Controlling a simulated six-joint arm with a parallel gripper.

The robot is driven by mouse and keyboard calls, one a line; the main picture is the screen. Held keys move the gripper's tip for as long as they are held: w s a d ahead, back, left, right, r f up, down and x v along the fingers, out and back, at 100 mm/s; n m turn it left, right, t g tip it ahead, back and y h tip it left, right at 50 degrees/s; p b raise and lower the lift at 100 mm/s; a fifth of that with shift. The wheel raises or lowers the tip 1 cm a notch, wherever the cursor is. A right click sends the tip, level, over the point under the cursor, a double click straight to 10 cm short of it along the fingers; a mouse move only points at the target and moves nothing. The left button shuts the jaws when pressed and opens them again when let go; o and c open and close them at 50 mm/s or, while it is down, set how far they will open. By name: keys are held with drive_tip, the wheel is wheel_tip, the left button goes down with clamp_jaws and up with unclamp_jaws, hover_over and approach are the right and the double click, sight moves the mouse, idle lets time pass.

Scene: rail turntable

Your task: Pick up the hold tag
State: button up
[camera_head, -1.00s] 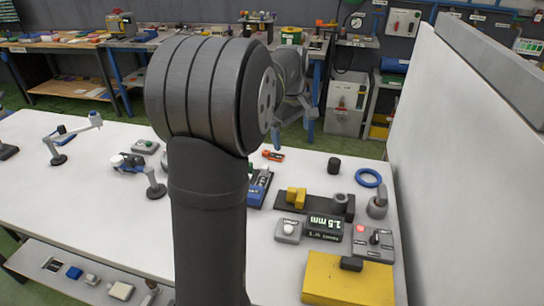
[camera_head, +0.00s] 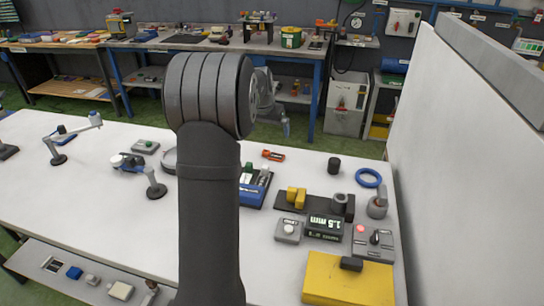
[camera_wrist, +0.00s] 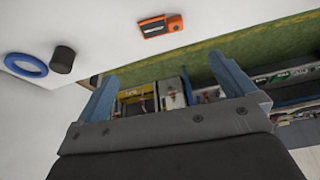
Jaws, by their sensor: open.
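A small orange block with a dark face and a pale label (camera_head: 273,155), which looks like the hold tag, lies on the white table behind my arm. It also shows in the wrist view (camera_wrist: 160,25), at the top, beyond my fingertips. My gripper (camera_wrist: 165,85) is open and empty, its two blue-grey fingers wide apart. In the head view my gripper (camera_head: 285,127) is partly hidden behind my arm and appears above the table's far edge, apart from the orange block.
A black cylinder (camera_head: 334,165) and a blue ring (camera_head: 368,177) stand right of the orange block. A blue tray with small parts (camera_head: 254,190) is nearer. A yellow plate (camera_head: 347,280) is front right. A white wall (camera_head: 455,170) bounds the right side.

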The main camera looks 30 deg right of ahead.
approach(274, 154)
drive_tip(key=shift+x, duration=1.15)
drive_tip(key=x, duration=0.5)
drive_tip(key=c, duration=1)
